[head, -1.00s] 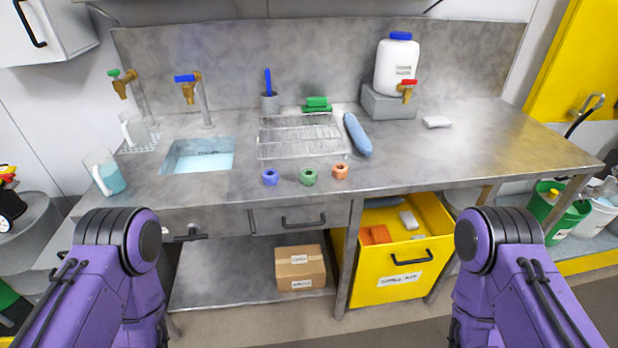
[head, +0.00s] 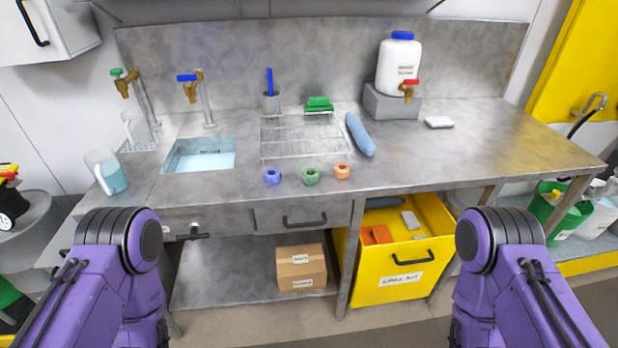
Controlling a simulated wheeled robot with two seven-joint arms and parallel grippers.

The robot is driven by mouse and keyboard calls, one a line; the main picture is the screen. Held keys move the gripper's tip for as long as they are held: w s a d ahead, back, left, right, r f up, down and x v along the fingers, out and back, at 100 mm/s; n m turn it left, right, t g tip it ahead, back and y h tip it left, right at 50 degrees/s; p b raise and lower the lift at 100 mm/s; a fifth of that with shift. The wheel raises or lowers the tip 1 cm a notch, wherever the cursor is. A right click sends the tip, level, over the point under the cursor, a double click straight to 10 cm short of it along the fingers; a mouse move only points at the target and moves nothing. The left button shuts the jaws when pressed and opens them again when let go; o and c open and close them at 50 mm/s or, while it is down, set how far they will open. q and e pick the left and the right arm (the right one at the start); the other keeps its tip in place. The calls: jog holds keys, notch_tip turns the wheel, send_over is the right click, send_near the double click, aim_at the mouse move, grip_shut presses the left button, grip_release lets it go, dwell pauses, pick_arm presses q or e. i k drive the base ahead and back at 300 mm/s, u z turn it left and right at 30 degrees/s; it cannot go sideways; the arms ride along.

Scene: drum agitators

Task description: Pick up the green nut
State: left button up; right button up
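The green nut (head: 310,176) lies on the grey metal worktop (head: 430,175) near its front edge, in the head view. A blue nut (head: 272,176) lies just to its left and an orange nut (head: 342,171) just to its right, each apart from it. Both my purple arms show at the lower left and lower right, in front of the bench. Neither of my grippers is in view. Nothing is touching the green nut.
A wire rack (head: 303,137) stands behind the nuts, with a blue roll (head: 359,134) to its right. A sink (head: 200,155) and a jug (head: 106,171) are to the left. Below, an open yellow drawer (head: 403,283) juts out from the bench front.

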aim_at(310, 176)
jog(key=k, duration=0.5)
jog(key=z, duration=0.9)
jog(key=i, duration=1)
jog(key=u, duration=1.2)
